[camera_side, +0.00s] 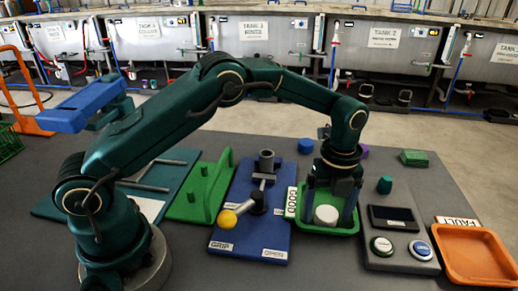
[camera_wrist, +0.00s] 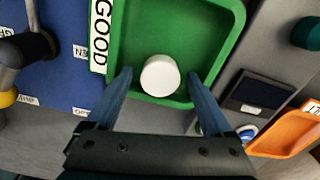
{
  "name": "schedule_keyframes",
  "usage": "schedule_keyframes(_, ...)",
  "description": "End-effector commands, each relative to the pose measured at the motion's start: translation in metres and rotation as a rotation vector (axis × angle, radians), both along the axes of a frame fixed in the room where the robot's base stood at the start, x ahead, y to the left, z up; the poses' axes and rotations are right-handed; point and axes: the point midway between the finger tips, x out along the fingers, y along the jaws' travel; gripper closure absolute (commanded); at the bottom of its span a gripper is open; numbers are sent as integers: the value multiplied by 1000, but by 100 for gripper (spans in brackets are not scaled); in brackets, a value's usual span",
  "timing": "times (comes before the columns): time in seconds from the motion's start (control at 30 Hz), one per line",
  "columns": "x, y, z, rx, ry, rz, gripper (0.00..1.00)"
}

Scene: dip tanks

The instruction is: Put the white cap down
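The white cap (camera_side: 326,215) sits in the green tray (camera_side: 345,228) beside the GOOD label. In the wrist view the cap (camera_wrist: 160,75) lies between the blue fingers of my gripper (camera_wrist: 160,92), near the tray's front wall (camera_wrist: 150,98). A gap of green tray floor shows on both sides of the cap, so the fingers do not touch it. My gripper (camera_side: 335,208) is open and points down into the tray. The exact height of the fingertips above the tray floor is hard to tell.
A blue board (camera_side: 250,235) with a yellow-knobbed lever (camera_side: 228,219) stands left of the tray. A grey panel with a dark screen (camera_side: 393,218) and buttons is to the right, then an orange FAULT tray (camera_side: 475,255). A green block (camera_side: 414,158) lies behind.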

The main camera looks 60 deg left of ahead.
Motion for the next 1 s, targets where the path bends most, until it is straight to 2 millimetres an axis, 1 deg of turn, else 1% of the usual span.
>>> schedule_keyframes(0.27, 0, 0, 1, 0, 0, 0, 13)
schedule_keyframes(0.37, 1, 0, 5, 0, -2, 0, 13)
schedule_keyframes(0.47, 1, 0, 17, -2, -6, 0, 13)
schedule_keyframes(0.77, 2, 0, 80, -2, -8, 0, 13)
schedule_keyframes(0.9, 1, 0, 99, -1, -5, 0, 13)
schedule_keyframes(1.0, 1, 0, 108, -1, -3, 0, 13)
